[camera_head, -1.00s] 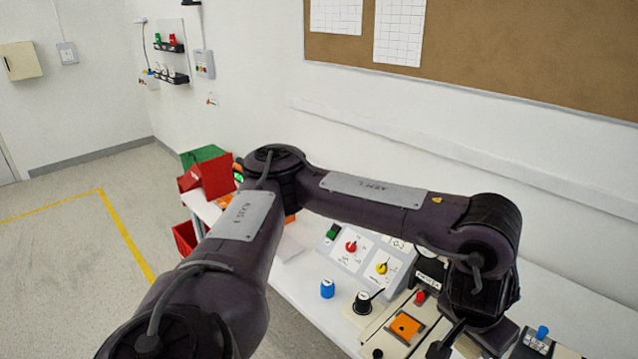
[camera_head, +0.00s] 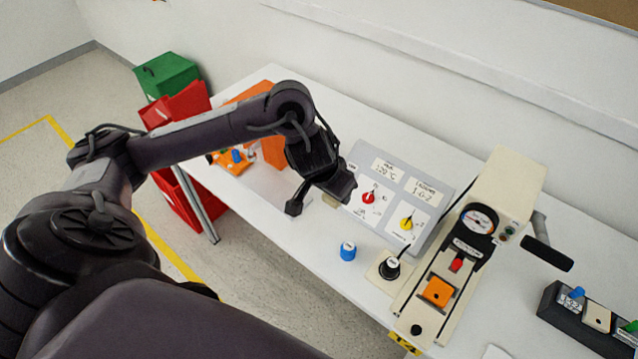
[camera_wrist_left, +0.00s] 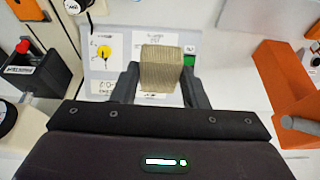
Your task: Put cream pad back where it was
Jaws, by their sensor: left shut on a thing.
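My left gripper (camera_head: 320,198) is shut on a ribbed, tan-cream pad (camera_wrist_left: 161,68). The left wrist view shows the pad upright between the two dark fingers. In the head view only a small part of the pad (camera_head: 331,200) shows beside a finger. The gripper is in front of the left side of the grey sloped control panel (camera_head: 437,188), seemingly above the table; the exact gap is hard to tell. The panel has a red knob (camera_head: 368,198) and a yellow knob (camera_head: 406,223). My right gripper is not in view.
A blue cap (camera_head: 348,251) and a black knob (camera_head: 390,267) stand before the panel. A cream machine (camera_head: 508,185) with an orange block (camera_head: 437,291) is right of it. A black rack (camera_head: 560,325) is far right. Orange fixtures (camera_head: 272,152) and red bins (camera_head: 180,105) are left.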

